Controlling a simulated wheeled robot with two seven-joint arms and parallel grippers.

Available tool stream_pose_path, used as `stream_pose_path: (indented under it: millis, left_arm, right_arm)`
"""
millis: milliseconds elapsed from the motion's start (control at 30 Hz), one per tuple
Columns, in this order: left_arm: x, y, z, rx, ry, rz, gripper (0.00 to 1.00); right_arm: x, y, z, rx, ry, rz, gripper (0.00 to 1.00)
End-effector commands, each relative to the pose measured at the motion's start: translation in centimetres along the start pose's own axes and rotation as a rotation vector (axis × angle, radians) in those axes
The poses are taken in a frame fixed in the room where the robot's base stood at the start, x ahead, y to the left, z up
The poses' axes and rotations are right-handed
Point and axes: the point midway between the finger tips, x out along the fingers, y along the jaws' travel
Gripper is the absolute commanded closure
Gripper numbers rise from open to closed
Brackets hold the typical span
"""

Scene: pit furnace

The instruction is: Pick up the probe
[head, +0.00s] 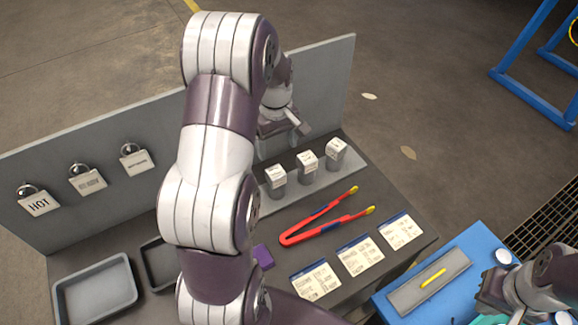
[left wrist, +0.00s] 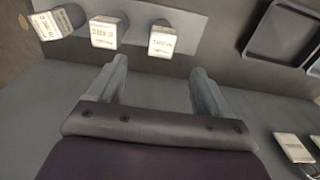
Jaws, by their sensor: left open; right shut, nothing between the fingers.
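No thing is clearly marked as the probe. A thin yellow rod (head: 433,278) lies on a grey block (head: 408,296) on the blue table at the right. Three grey cylinders with white labelled tops stand in a row on the bench: left (head: 276,178), middle (head: 308,162), right (head: 336,151). They also show at the top of the left wrist view (left wrist: 108,32). My left gripper (head: 283,129) is open and empty by the upright grey panel, behind the cylinders; its fingers (left wrist: 158,88) are apart. My right gripper (head: 490,291) is shut and empty, right of the yellow rod.
Red tongs (head: 318,227) with yellow tips lie mid-bench, near several printed cards (head: 359,255). Padlocks with tags (head: 87,181) hang on the grey panel (head: 338,75). A grey tray (head: 96,290) and a dark tray stand front left. My left arm hides part of the bench.

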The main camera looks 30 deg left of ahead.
Motion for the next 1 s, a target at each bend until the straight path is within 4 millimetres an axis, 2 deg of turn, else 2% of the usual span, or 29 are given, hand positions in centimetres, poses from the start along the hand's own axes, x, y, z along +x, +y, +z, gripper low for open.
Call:
stream_pose_path:
  millis: [200,367,500,600,700,867,900,967,1000]
  left_arm:
    - [4.7,-0.1,0.1,0.000,-0.005,-0.004,0.21]
    - [6.6,-0.2,0.0,0.001,-0.002,-0.002,0.21]
    - [9.0,-0.6,-0.1,0.000,-0.006,-0.005,0.21]
    - [10.8,-0.6,-0.2,0.002,-0.003,-0.002,0.21]
    - [11.6,-0.6,-0.3,0.002,-0.001,-0.001,0.21]
    - [11.7,-0.5,-0.3,0.002,0.000,0.000,0.21]
    - [11.7,-0.5,-0.3,0.002,0.000,0.000,0.28]
    - [11.7,-0.5,-0.3,0.002,0.000,0.000,0.47]
    - [11.6,-0.5,-0.3,0.002,0.000,0.000,0.60]
  right_arm:
    - [-1.1,0.0,-0.1,0.000,0.000,0.000,1.00]
    - [-1.5,0.0,-0.2,0.000,0.000,0.000,1.00]
    - [-2.9,0.0,-0.4,0.000,0.001,0.000,1.00]
    - [-3.1,0.0,-0.4,0.000,0.001,0.000,1.00]
    - [-3.1,0.0,-0.4,0.000,0.000,0.000,1.00]
    - [-3.0,0.0,-0.4,0.000,0.000,0.000,1.00]
    - [-3.0,0.0,-0.4,0.000,0.000,0.000,1.00]
    - [-3.0,0.0,-0.4,0.000,0.000,0.000,1.00]
    - [-3.0,0.0,-0.4,0.000,0.000,0.000,1.00]
